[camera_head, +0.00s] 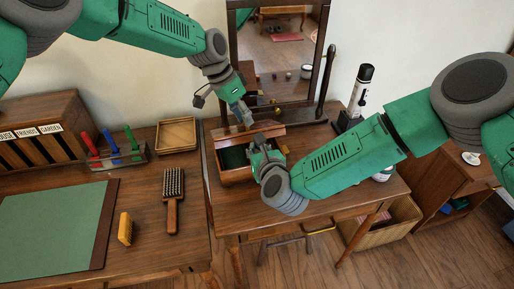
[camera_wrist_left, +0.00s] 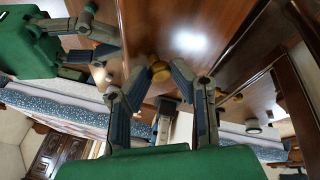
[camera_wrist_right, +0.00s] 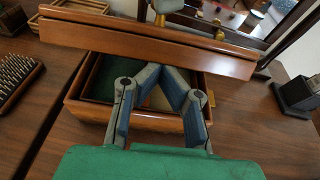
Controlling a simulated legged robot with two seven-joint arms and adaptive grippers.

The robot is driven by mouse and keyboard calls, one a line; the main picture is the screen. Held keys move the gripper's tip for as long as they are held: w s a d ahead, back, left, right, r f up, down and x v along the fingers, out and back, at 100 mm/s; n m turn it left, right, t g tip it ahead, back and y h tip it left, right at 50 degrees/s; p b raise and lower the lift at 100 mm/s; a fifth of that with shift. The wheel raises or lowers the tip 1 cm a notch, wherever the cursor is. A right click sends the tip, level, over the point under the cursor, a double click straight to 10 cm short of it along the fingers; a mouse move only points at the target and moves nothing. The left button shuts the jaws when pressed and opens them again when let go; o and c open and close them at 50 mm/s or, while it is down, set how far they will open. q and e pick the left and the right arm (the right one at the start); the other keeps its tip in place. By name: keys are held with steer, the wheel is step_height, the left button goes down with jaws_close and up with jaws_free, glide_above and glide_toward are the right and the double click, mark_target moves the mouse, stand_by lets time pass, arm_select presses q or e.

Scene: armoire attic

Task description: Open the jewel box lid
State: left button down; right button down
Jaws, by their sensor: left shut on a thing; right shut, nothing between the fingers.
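The wooden jewel box (camera_head: 234,177) stands on the small table; its green-lined inside shows. It also shows in the right wrist view (camera_wrist_right: 85,108). Its lid (camera_wrist_right: 150,42) is raised and tilted at the back of the box, and shows in the head view too (camera_head: 262,136). My left gripper (camera_head: 247,120) comes from above and behind the lid. In the left wrist view its fingertips (camera_wrist_left: 160,72) are closed at a small brass knob against brown wood. My right gripper (camera_wrist_right: 163,72) is shut and empty, over the box opening, just in front of the lid.
A framed mirror (camera_head: 281,50) stands behind the box. A black and white bottle (camera_head: 361,88) stands to the right.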

arm_select(q)
steer(key=shift+s+f, duration=0.15)
steer(key=shift+f, duration=0.1)
steer(key=c, duration=1.4)
jaws_free()
steer(key=shift+o, duration=0.2)
